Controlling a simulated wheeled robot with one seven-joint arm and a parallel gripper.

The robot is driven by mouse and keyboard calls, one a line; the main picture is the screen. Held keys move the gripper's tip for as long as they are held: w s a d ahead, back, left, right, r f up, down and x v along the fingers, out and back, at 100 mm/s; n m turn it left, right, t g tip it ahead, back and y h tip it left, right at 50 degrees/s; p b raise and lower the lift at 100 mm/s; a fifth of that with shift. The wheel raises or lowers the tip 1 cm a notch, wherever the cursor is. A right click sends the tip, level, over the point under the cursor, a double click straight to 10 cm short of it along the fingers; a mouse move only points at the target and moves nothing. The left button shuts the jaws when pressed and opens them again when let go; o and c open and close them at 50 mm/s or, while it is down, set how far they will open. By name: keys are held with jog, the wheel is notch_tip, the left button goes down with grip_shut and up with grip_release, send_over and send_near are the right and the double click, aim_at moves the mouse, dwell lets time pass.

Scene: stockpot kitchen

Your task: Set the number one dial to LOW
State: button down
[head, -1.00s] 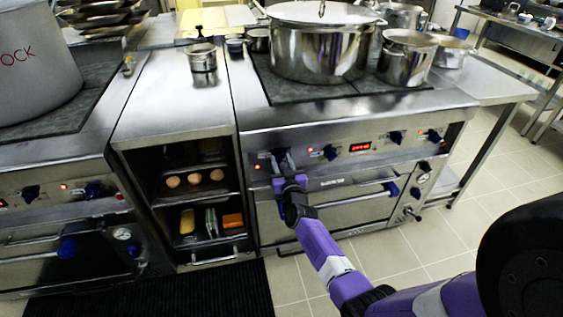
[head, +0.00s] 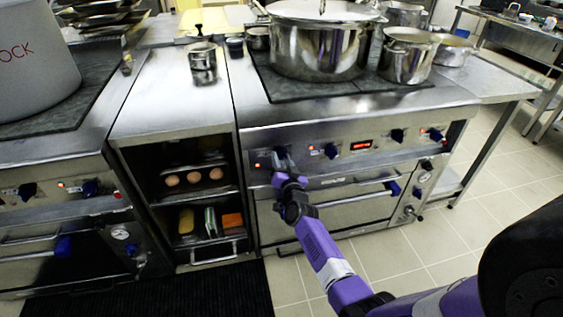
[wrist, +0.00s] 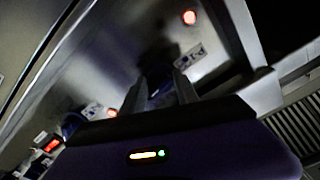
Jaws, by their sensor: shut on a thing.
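The stove on the right has a row of dark blue dials along its steel front panel (head: 430,152). My gripper (head: 281,158) is at the leftmost of these dials, with its two grey fingers shut on it. In the wrist view my gripper (wrist: 160,92) has its fingers either side of the dark dial, which is mostly in shadow. A small label plate (wrist: 193,57) is beside it, too blurred to read surely. The dial's pointer and its setting are hidden by the fingers and shadow. A second blue dial (head: 331,151) stands to the right, untouched.
A red display (head: 360,145) and more dials are farther right on the panel. The oven handle (head: 350,200) runs below. A large stockpot (head: 322,50) stands on the stove top. An open shelf cabinet (head: 185,255) is to the left. Tiled floor (head: 410,245) is clear in front.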

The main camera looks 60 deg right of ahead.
jog(key=m+b, duration=0.1)
jog(key=m, duration=0.4)
jog(key=shift+m, duration=0.4)
dwell(0.4)
jog(key=c, duration=0.9)
grip_release()
jog(key=shift+p+v, duration=1.3)
jog(key=shift+v, duration=2.65)
